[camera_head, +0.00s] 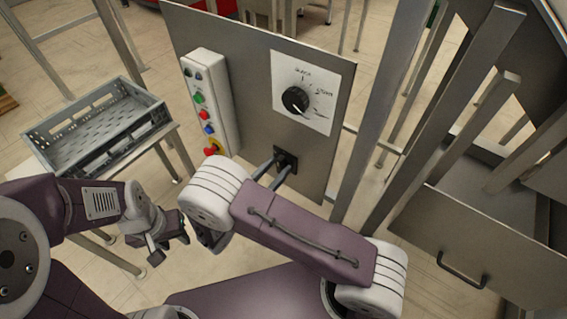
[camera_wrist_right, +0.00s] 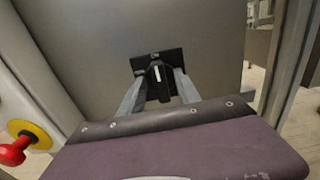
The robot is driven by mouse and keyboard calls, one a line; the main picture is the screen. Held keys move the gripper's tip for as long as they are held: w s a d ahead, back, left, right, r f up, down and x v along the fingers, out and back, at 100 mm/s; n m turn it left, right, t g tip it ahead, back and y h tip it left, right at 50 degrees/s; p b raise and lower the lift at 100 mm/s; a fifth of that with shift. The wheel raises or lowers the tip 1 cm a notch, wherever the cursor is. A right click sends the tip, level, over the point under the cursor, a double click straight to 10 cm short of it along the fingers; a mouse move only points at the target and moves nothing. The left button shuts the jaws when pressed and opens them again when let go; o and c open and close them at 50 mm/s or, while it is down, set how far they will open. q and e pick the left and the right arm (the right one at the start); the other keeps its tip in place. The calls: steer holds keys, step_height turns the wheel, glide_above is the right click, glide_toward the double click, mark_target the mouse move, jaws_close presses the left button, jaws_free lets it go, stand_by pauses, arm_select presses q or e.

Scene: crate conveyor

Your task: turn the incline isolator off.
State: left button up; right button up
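The incline isolator, taken to be the black rotary switch (camera_wrist_right: 159,74) on a black square plate, sits low on the grey panel. In the right wrist view its handle points roughly upright and has a white mark. It is partly hidden in the head view (camera_head: 287,158). My right gripper (camera_wrist_right: 161,76) has its two grey fingers apart, one on each side of the handle, with slight gaps showing; contact is unclear. It also shows in the head view (camera_head: 276,168). My left gripper (camera_head: 170,243) hangs left of the panel with its fingers apart, holding nothing visible.
A white button box (camera_head: 211,100) with a red mushroom button (camera_head: 211,151) is on the panel's left. A black dial (camera_head: 295,100) on a white plate is above the isolator. A grey crate (camera_head: 100,125) stands at left. Metal posts (camera_head: 385,110) stand close on the right.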

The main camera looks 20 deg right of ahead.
steer(key=shift+s+a+r, duration=0.1)
steer(key=shift+a, duration=0.05)
steer(key=shift+s+a, duration=0.1)
steer(key=shift+c, duration=1.2)
jaws_close()
